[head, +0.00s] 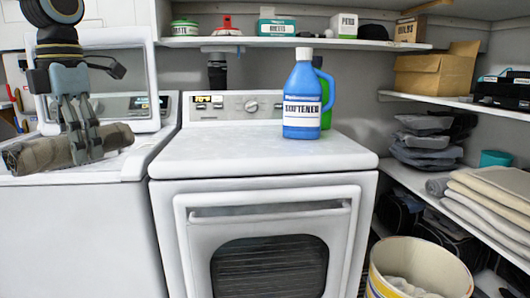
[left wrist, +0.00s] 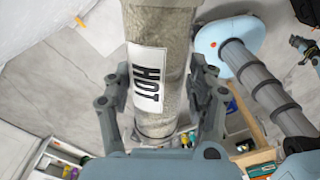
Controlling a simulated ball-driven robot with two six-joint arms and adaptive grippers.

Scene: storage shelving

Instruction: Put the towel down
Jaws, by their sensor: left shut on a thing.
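The towel (head: 28,153) is a grey-brown roll at the far left of the head view, over the top of the left white machine (head: 60,185). In the left wrist view the towel (left wrist: 160,35) is a thick roll with a white "HOT" label, between the two fingers. My left gripper (head: 85,148) points down and is shut around the roll. I cannot tell whether the roll touches the machine top. My right gripper is in neither view.
A blue softener bottle (head: 302,95) stands on the right white machine (head: 230,155), whose top is otherwise mostly clear. A shelf (head: 290,42) with boxes runs behind. Folded towels (head: 495,195) lie on the right shelving. A bin (head: 420,265) stands below.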

